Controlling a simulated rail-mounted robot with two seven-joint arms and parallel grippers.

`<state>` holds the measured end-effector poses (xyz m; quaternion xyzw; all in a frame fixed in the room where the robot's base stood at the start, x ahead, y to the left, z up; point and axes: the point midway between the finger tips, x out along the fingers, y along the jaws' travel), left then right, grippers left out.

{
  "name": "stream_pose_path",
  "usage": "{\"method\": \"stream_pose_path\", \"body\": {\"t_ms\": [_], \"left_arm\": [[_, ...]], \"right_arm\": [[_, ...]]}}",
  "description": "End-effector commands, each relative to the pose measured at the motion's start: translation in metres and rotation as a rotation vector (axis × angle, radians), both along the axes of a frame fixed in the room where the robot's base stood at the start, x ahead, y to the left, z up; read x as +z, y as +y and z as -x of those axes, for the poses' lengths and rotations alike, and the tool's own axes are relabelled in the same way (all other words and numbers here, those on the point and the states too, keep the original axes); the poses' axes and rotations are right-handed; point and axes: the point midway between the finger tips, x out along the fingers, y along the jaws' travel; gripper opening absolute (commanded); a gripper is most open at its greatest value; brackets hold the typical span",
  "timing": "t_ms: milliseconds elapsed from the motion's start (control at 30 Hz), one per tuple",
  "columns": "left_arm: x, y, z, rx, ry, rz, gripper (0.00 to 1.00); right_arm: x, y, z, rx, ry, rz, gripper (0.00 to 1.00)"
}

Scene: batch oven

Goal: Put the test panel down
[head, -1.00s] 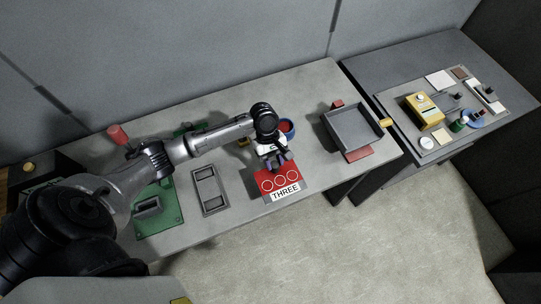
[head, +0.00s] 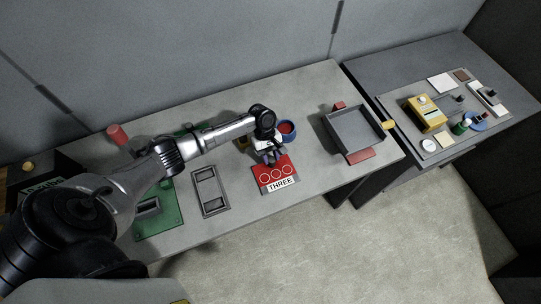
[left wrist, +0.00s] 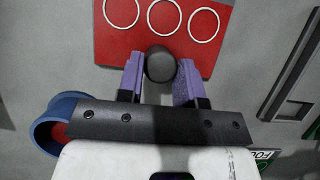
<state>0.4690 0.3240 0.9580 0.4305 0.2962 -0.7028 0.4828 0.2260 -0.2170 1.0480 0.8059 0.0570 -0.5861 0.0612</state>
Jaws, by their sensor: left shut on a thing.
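The test panel is a red plate (head: 272,178) with three white rings and a white "THREE" label, in the middle of the grey bench in the head view. My left gripper (head: 270,158) is at its back edge. In the left wrist view its purple fingers (left wrist: 160,75) are shut on the panel's dark rounded knob (left wrist: 160,64), and the red plate (left wrist: 109,44) fills the top middle. The panel looks level and at or very near the bench top; I cannot tell whether it touches. My right gripper is not in view.
A blue cup with red inside (head: 287,131) stands close behind the gripper. A grey frame (head: 198,200) and a green board (head: 171,213) lie to the left. A grey tray (head: 333,121) on red supports stands to the right. Bare bench lies between panel and tray.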

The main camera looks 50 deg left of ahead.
Motion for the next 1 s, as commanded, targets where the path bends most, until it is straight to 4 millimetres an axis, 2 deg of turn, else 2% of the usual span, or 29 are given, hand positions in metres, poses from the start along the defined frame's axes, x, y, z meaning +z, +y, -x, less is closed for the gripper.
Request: {"method": "stream_pose_path", "body": {"t_ms": [367,400,633,867,1000], "left_arm": [[-0.002,-0.0002,-0.0005,0.0,0.0,0.001,0.0],[-0.0023,0.0001,-0.0001,0.0,0.0,0.0,0.37],[-0.0021,0.0,-0.0001,0.0,0.0,0.0,0.59],[-0.0016,0.0,-0.0001,0.0,0.0,0.0,0.59],[0.0065,0.003,-0.0017,0.001,-0.002,0.0,0.59]], "right_arm": [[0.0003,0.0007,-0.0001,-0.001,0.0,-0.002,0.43],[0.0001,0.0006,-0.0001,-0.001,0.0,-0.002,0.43],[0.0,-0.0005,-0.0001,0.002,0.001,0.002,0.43],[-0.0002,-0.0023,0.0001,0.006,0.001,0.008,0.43],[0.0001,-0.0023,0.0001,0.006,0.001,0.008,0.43]]}}
